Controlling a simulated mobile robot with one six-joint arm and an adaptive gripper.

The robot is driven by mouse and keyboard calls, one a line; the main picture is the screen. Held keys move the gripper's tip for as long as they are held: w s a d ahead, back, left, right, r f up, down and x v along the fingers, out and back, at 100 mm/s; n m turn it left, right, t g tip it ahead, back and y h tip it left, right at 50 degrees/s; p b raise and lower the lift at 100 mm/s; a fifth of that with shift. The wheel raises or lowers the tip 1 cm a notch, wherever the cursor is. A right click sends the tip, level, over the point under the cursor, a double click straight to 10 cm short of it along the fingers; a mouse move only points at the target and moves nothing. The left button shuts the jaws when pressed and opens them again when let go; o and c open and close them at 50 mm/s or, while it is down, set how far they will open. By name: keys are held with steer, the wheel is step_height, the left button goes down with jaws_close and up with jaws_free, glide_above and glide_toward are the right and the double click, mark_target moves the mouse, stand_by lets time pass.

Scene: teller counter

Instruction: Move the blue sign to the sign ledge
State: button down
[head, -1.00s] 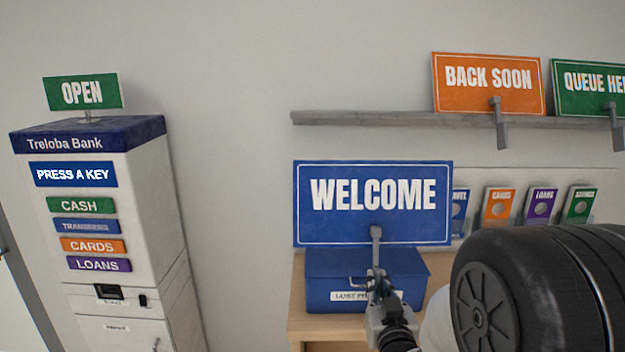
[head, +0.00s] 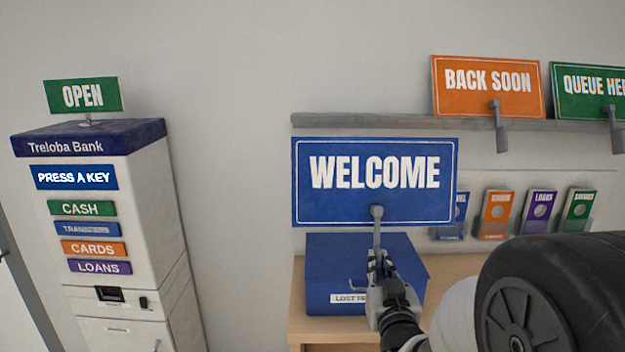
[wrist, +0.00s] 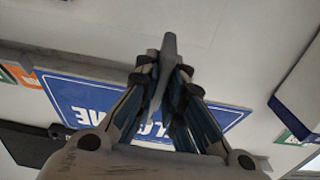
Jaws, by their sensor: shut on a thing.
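The blue WELCOME sign (head: 375,160) is upright in the head view, in front of the wall and above a blue lost-property box. My gripper (head: 379,262) is shut on the grey handle hanging from the sign's lower middle. In the wrist view the fingers (wrist: 163,85) close around the grey handle, and the blue sign (wrist: 85,98) shows upside down behind them, its middle hidden by the fingers. The grey sign ledge (head: 350,122) runs along the wall just above and behind the sign; its left part is bare.
An orange BACK SOON sign (head: 487,88) and a green QUEUE HERE sign (head: 592,92) stand on the ledge's right part, handles hanging forward. The blue box (head: 340,270) sits on the wooden counter below. A Treloba Bank machine (head: 90,200) stands left. Several leaflets hang below the ledge.

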steer(key=shift+t, duration=0.4)
steer(key=shift+w+r+p, duration=0.15)
steer(key=shift+r+p, duration=0.2)
steer(key=shift+r, duration=2.5)
steer(key=shift+t, duration=0.4)
steer(key=shift+w+r+p, duration=0.2)
steer(key=shift+r+p, duration=0.15)
steer(key=shift+r, duration=2.55)
steer(key=shift+t, duration=0.3)
steer(key=shift+w+r, duration=0.15)
steer(key=shift+r, duration=1.3)
steer(key=shift+w+r, duration=0.1)
steer(key=shift+r, duration=1.3)
steer(key=shift+p, duration=0.3)
step_height(320, 180, up, 6)
glide_above(378, 233)
steer(key=s, duration=0.2)
steer(key=shift+t, duration=0.4)
steer(key=shift+w, duration=0.2)
